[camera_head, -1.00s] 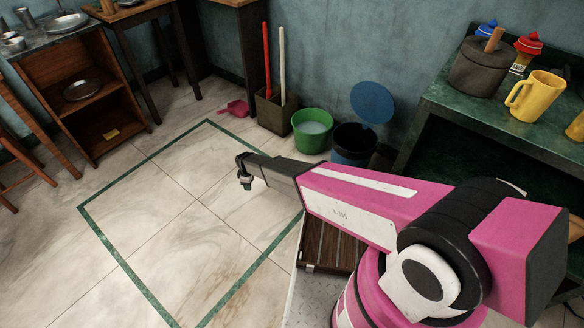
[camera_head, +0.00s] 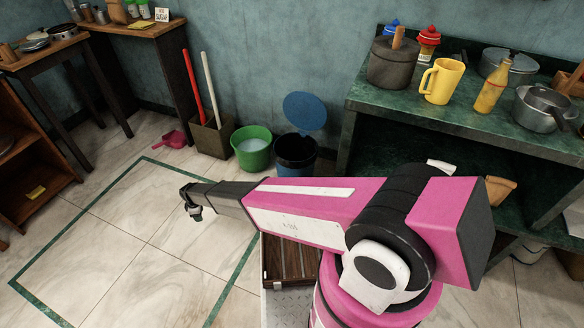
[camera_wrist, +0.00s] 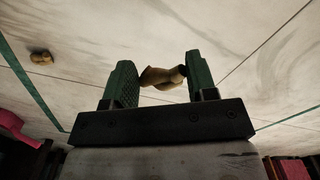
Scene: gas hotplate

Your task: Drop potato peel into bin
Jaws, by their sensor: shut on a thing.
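My gripper (camera_wrist: 161,78) is shut on the potato peel (camera_wrist: 162,76), a curled brown strip between its two green fingers in the wrist view. In the head view my gripper (camera_head: 191,203) is out to the left above the tiled floor, and the peel cannot be made out there. The bin is to the right of my gripper and farther back.
A green bucket (camera_head: 251,146) of pale liquid stands left of the bin. A wooden box (camera_head: 211,135) holds red and white handles. A green counter (camera_head: 440,112) with pots stands at the right. A small brown piece (camera_wrist: 41,57) lies on the floor.

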